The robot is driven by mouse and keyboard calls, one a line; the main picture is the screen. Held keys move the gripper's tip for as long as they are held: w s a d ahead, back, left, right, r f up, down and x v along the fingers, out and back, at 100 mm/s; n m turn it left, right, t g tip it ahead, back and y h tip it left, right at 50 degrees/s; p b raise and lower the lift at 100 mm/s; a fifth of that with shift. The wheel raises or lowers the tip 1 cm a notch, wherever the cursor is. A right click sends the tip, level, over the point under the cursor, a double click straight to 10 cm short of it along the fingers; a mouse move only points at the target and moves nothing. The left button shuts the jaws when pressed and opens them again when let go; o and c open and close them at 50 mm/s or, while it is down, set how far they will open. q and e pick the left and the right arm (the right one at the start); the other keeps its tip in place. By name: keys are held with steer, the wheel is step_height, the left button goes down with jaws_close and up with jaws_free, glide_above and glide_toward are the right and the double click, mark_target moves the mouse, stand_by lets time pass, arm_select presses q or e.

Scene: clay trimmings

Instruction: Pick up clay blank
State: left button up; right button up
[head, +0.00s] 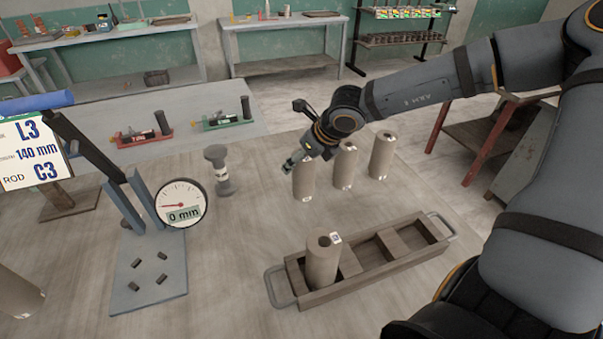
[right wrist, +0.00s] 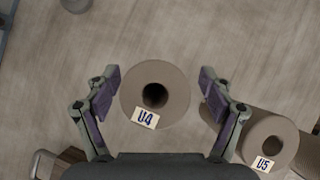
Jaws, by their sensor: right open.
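Several hollow tan clay cylinders stand upright on the table. My right gripper (head: 297,160) is over the leftmost blank of the back row (head: 304,182), which is partly hidden by it. In the right wrist view, the blank tagged U4 (right wrist: 155,95) sits between the open fingers of my gripper (right wrist: 160,88), with a gap on both sides. The blank tagged U5 (right wrist: 268,142) is to its right; the middle blank (head: 345,168) and right blank (head: 382,157) of the row show in the head view. My left gripper is not in view.
A compartmented tray (head: 408,268) holds another tagged cylinder (head: 322,262) in its left part. A gauge (head: 181,203) on a blue-grey stand, a grey spool-shaped post (head: 218,170) and a sign reading L3, 140 mm, C3 (head: 35,150) stand to the left. Bare table lies between row and tray.

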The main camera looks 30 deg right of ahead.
steer(key=shift+s+a+r, duration=0.2)
steer(key=shift+s+r, duration=0.3)
steer(key=shift+s, duration=0.1)
steer(key=shift+c, duration=1.8)
steer(key=shift+w+f, duration=0.1)
steer(key=shift+f, duration=0.05)
steer(key=shift+c, duration=1.2)
steer(key=shift+w+d, duration=0.1)
steer(key=shift+c, duration=1.1)
jaws_close()
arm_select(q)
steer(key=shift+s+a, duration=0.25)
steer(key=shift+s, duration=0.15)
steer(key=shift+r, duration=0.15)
